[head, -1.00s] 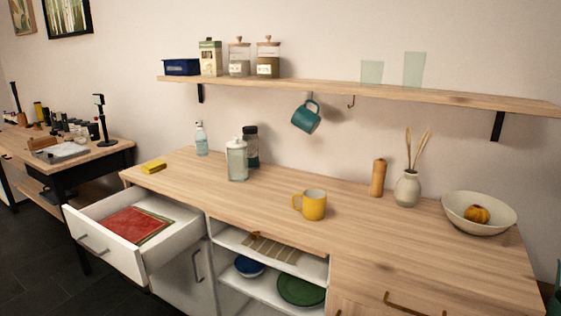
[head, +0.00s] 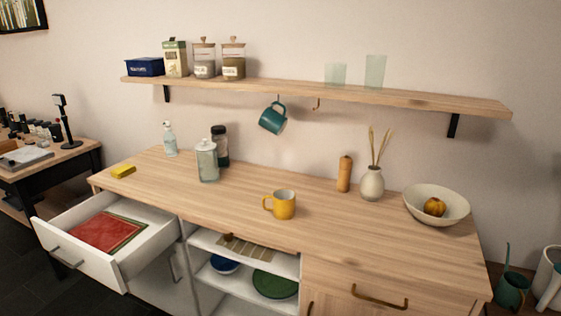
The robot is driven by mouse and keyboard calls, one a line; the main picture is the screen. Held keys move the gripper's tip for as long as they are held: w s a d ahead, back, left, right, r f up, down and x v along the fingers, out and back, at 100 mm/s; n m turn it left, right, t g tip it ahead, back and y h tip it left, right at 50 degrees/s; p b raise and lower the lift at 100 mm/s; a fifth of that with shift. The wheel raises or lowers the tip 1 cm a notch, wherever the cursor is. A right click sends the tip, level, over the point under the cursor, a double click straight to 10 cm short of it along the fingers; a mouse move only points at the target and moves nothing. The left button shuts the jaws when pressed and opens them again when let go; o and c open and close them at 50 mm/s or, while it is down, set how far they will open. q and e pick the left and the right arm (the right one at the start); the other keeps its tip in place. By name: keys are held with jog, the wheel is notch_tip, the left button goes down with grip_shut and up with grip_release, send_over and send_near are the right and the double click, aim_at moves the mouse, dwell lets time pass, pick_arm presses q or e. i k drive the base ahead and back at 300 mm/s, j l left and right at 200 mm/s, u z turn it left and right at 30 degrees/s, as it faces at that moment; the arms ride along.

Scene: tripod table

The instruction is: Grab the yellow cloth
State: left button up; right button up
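A small yellow folded cloth or sponge-like block (head: 123,171) lies on the left end of the wooden counter (head: 240,205), near its left edge. I cannot tell for sure whether it is cloth. Red cloths with a green edge (head: 108,231) lie flat in the open white drawer (head: 120,262) below it. Neither of my grippers shows in the head view.
A yellow mug (head: 284,206) stands mid-counter. A glass jar (head: 208,162), a dark-lidded bottle (head: 221,146) and a soap bottle (head: 170,140) stand behind and right of the yellow block. The open drawer juts out at the front left. A bowl (head: 436,205) stands at right.

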aim_at(121, 172)
jog(key=u, duration=1.4)
